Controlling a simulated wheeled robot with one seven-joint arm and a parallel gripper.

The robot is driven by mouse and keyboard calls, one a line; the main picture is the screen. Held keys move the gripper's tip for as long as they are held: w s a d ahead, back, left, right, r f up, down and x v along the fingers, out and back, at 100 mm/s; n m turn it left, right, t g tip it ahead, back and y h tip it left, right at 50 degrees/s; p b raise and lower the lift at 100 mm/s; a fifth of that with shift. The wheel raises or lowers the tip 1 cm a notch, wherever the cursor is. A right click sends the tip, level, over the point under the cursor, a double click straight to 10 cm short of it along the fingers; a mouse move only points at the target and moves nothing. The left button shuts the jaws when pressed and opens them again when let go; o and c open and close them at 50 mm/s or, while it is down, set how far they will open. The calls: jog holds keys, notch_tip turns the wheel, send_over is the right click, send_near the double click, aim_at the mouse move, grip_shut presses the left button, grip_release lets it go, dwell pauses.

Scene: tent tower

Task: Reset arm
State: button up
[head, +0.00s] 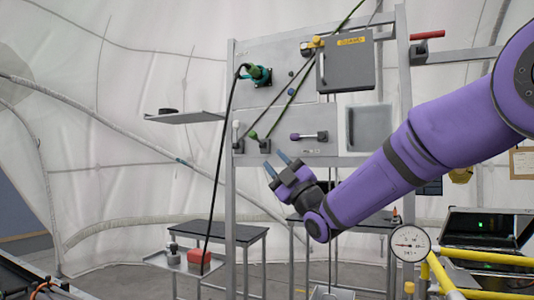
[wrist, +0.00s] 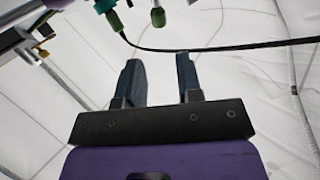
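My purple arm reaches in from the right in the head view. My gripper (head: 277,166) is at its end, in front of the lower part of the grey panel (head: 270,90). Its two blue-grey fingers stand apart with nothing between them. The wrist view also shows the gripper (wrist: 160,82) open and empty, with the white tent fabric behind it. The fingers look apart from the panel and its knobs, though the exact distance cannot be told.
The panel carries a teal connector (head: 259,75) with a black cable (head: 223,150), a purple-ended handle (head: 309,137) and a grey box (head: 346,66). A red block (head: 199,256) lies at lower left. A round gauge (head: 410,243) and yellow pipes (head: 485,257) stand at lower right.

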jog(key=shift+s+d+f, duration=0.3)
jog(key=shift+d+f, duration=0.05)
jog(key=shift+f, duration=0.1)
jog(key=s+d+f+m+h, duration=0.35)
jog(key=d+m+h, duration=0.35)
jog(key=d+h, duration=0.3)
jog(key=s+d+f+m+h, duration=0.2)
jog(key=s+d+m+h, duration=0.3)
jog(key=d+m+h, duration=0.45)
jog(key=s+d+f+m+g, duration=0.2)
jog(key=s+d+f+g, duration=0.1)
jog(key=s, duration=0.5)
jog(key=s+d+f+m+g+h, duration=0.1)
jog(key=s+d+f+g, duration=0.3)
jog(key=s, duration=0.5)
jog(key=s+d+f+m+g, duration=0.3)
jog(key=s+d+f+g, duration=0.1)
jog(key=s+f, duration=0.3)
jog(key=shift+s+d+f+m, duration=0.35)
jog(key=shift+s+d, duration=0.1)
jog(key=shift+s, duration=0.8)
